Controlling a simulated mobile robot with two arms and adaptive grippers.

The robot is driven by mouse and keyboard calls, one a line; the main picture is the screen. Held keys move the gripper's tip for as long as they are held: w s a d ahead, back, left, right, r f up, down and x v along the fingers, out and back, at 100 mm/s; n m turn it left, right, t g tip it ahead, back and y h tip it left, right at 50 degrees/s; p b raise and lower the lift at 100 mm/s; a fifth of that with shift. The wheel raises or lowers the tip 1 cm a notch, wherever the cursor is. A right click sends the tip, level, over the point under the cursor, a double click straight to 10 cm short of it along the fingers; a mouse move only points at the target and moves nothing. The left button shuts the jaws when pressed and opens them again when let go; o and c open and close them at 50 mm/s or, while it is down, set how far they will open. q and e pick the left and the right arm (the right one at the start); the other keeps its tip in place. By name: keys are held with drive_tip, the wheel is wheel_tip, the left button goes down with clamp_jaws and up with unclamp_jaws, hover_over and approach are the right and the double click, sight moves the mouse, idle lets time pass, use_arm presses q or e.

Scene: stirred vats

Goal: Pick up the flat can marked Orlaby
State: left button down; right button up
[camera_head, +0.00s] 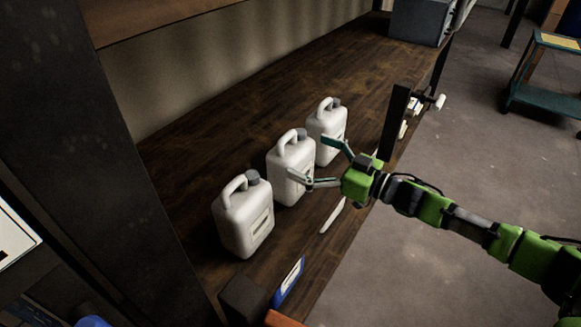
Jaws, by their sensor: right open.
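Three white flat cans with handles and grey caps stand upright in a row on the dark wooden shelf (185,135): a near can (243,222), a middle can (284,160) and a far can (327,122). Each seems to bear a label, too small to read, so I cannot tell which is Orlaby. My right gripper (307,158) comes in from the right, open and empty. Its fingers point at the middle can, one overlapping that can's right side and the other overlapping the far can's lower edge. I cannot tell whether they touch. My left gripper is out of view.
A dark post (393,120) stands at the shelf's front edge beyond my gripper. A blue-and-white item (289,280) is at the near front edge. A grey box (419,20) stands at the far end. A teal cart (545,95) stands on the floor. The shelf behind the cans is clear.

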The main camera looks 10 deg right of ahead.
sight(291, 145)
drive_tip(key=shift+w+a+r, duration=0.15)
drive_tip(key=shift+w+a, duration=0.3)
drive_tip(key=x, duration=0.2)
drive_tip(key=p+x, duration=0.1)
drive_tip(key=x, duration=0.1)
drive_tip(key=shift+w+f, duration=0.15)
drive_tip(key=shift+f, duration=0.05)
drive_tip(key=shift+r, duration=0.1)
drive_tip(key=c, duration=1.4)
